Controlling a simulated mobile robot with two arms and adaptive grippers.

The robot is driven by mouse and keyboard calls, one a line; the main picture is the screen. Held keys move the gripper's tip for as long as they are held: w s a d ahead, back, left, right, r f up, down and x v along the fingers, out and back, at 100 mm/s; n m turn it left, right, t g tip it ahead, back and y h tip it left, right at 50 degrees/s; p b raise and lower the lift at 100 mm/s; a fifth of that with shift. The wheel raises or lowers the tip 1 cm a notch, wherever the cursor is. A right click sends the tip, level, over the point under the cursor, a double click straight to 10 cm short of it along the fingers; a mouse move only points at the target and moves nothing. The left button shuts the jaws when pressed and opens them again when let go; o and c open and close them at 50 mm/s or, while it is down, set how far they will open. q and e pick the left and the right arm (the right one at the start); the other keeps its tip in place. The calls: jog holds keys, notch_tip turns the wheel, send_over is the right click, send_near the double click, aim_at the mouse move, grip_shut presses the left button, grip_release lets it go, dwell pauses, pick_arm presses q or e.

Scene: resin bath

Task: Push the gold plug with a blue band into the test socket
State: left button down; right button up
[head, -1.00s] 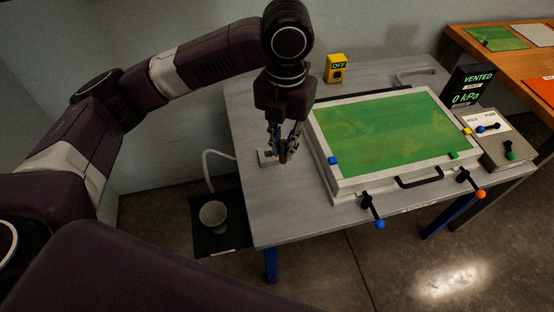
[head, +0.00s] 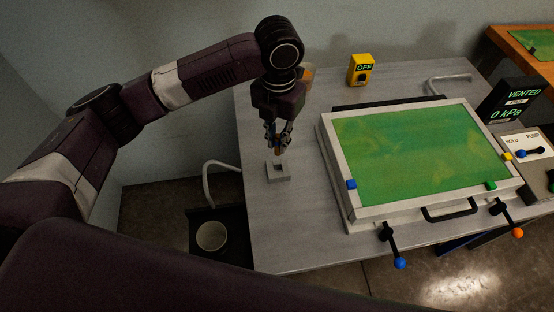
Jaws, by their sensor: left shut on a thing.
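My left gripper (head: 279,149) points down and is shut on the gold plug (head: 277,142), which shows only as a small gold-brown strip between the fingers. I cannot make out its blue band clearly. The test socket (head: 279,178) is a small pale grey block with a dark opening, at the left of the grey table. The gripper and plug are just above and behind the opening in the picture. A small gap seems to show, but I cannot tell whether the plug's tip touches the socket. My right gripper is not in view.
A white-framed bath (head: 341,197) with a green surface and clamp handles stands right of the socket. A yellow OFF box (head: 360,70) and a black gauge reading VENTED, 0 kPa (head: 514,103) are behind. A cup (head: 211,236) sits low at left. Table in front of the socket is clear.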

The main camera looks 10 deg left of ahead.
aim_at(278, 154)
pick_arm(q)
notch_tip(278, 154, down, 5)
jog(key=shift+w+f, duration=0.1)
jog(key=shift+f, duration=0.35)
notch_tip(278, 154, down, 4)
jog(key=shift+r+p, duration=0.25)
jog(key=shift+p, duration=0.05)
jog(key=shift+f, duration=0.15)
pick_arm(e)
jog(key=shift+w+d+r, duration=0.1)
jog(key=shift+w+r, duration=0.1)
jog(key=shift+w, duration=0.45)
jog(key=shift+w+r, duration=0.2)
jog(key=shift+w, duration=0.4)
